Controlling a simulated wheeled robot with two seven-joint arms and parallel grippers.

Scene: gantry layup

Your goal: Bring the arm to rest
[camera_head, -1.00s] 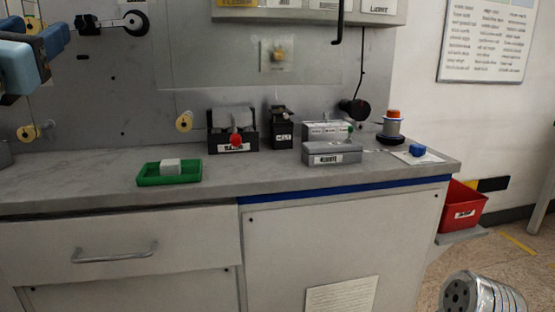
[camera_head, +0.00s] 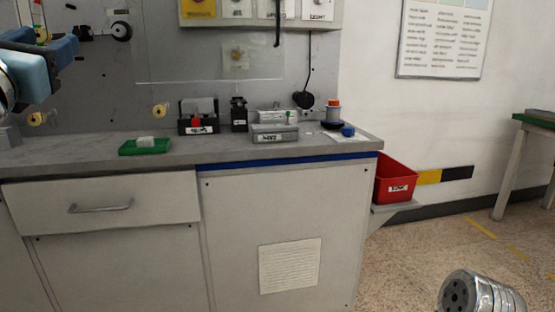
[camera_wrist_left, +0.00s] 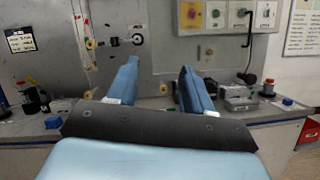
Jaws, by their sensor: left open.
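My left gripper (camera_head: 45,50) is at the upper left of the head view, in front of the grey back panel and above the bench's left end. In the left wrist view its two blue fingers (camera_wrist_left: 158,78) are spread apart with nothing between them, pointing toward the panel. The gripper touches nothing that I can see. My right gripper shows in neither view.
The bench (camera_head: 95,158) carries a green tray (camera_head: 131,151) with a pale block (camera_head: 146,141), a black holder (camera_head: 198,130), and a grey box (camera_head: 275,138). The floor (camera_head: 430,245) there is clear.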

